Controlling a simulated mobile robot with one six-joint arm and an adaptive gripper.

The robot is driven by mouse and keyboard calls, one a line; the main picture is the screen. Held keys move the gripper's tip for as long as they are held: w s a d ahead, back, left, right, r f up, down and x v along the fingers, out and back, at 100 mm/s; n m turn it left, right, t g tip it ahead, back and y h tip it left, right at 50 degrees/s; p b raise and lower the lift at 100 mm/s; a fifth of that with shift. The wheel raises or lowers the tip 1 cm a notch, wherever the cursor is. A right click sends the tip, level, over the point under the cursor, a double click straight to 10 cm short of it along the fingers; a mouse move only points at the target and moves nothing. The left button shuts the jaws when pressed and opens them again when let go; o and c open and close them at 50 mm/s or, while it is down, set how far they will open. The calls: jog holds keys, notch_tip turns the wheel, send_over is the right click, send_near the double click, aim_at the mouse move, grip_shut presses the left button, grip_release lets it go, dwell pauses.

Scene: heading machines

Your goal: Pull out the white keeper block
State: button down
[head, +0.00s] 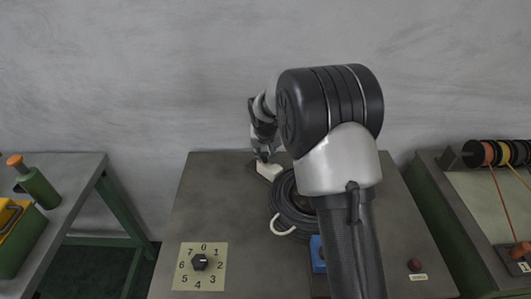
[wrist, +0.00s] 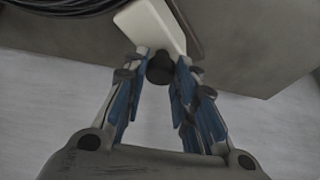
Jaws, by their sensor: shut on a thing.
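The white keeper block (head: 269,170) is at the back of the grey machine top (head: 215,210), left of a coil of black cable. In the wrist view the white block (wrist: 150,24) sits just past my fingertips, with a dark round part (wrist: 160,68) on its near side between the fingers. My gripper (head: 262,154) reaches down to the block from behind. In the wrist view my gripper (wrist: 161,62) has its fingers closed about the dark part. My arm hides part of the machine top.
The black cable coil (head: 291,208) lies close right of the block. A numbered dial (head: 200,263), a blue part (head: 318,254) and a dark red button (head: 414,265) are nearer the front. Benches stand left (head: 60,190) and right (head: 455,225); a grey wall is behind.

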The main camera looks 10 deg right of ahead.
jog(key=shift+w+a+r+p, duration=0.1)
jog(key=shift+w+a+p, duration=0.35)
jog(key=shift+w, duration=0.3)
jog(key=shift+w+a+f+p, duration=0.1)
jog(key=shift+w+a+p, duration=0.1)
jog(key=shift+w+a, duration=0.45)
jog(key=shift+w+a+r+p, duration=0.1)
jog(key=shift+w+a+p, duration=0.3)
jog(key=shift+w, duration=0.4)
jog(key=c, duration=1.3)
grip_release()
jog(key=shift+w+a, duration=0.1)
jog(key=shift+c, duration=0.2)
jog(key=v, duration=1.2)
